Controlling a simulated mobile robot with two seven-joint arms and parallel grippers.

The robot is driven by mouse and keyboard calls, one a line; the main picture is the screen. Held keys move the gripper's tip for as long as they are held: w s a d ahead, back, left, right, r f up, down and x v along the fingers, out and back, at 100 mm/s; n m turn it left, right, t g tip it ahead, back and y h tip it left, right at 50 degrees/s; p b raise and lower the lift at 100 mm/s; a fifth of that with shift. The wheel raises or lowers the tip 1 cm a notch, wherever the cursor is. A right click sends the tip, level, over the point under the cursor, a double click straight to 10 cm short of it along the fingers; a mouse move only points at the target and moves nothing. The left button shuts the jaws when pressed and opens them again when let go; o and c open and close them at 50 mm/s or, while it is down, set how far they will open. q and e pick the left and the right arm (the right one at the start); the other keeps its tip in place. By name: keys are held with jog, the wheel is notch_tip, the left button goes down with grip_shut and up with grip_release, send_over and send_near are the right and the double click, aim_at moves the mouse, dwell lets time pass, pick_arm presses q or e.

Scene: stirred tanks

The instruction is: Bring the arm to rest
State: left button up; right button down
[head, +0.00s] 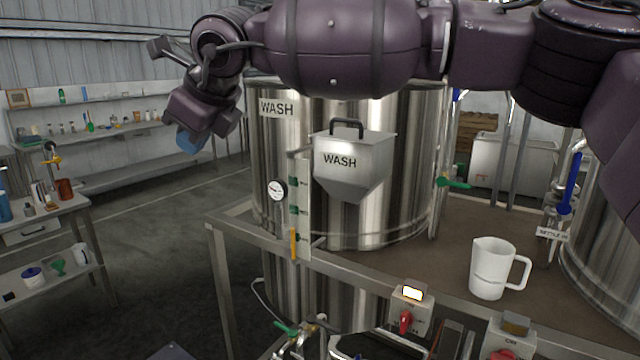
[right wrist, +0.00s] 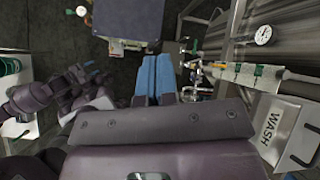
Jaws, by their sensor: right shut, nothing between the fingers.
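My right arm reaches across the top of the head view from the right, in front of the wash tank. Its gripper (head: 190,140) hangs at the left end, pointing down, with blue fingers. In the right wrist view the blue fingers (right wrist: 154,78) lie together, shut and empty, above the floor. Part of my left arm (right wrist: 40,95) shows at the left of the right wrist view; its finger state is too small to tell. My left arm is not seen in the head view.
The steel wash tank (head: 405,150) carries a wash hopper (head: 350,178) and a gauge (head: 277,190). A white jug (head: 490,270) stands on the brown platform (head: 420,265). A side bench (head: 40,215) and a wall shelf (head: 110,134) are at left. The floor between is clear.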

jog(key=s+a+r+m+g+y, duration=0.1)
jog(key=s+a+m+g+y, duration=0.2)
jog(key=s+a+g+y, duration=0.55)
jog(key=w+d+f+m+t+y, duration=0.3)
jog(key=w+d+m+t, duration=0.2)
jog(key=d+m+t, duration=0.55)
jog(key=w+d+f+m+t+y, duration=0.2)
jog(key=w+d+f+m+t, duration=0.35)
jog(key=m, duration=0.85)
jog(key=s+d+f+m+t+h, duration=0.2)
jog(key=d+f+m+t+h, duration=0.3)
jog(key=d+f+m+h, duration=1.6)
jog(key=s+d+f+g, duration=0.1)
jog(key=s+d+f, duration=0.5)
jog(key=s+f, duration=0.2)
jog(key=s+d+f+m+g, duration=0.1)
jog(key=s+d+f+g, duration=0.1)
jog(key=s+d+f, duration=0.4)
jog(key=s+d+f+m+g, duration=0.1)
jog(key=s+d+f+g, duration=0.1)
jog(key=s+d+f, duration=0.4)
jog(key=s+f+y, duration=0.1)
jog(key=s+f, duration=0.4)
jog(key=f, duration=0.4)
jog(key=shift+s+f, duration=0.2)
jog(key=shift+f, duration=0.15)
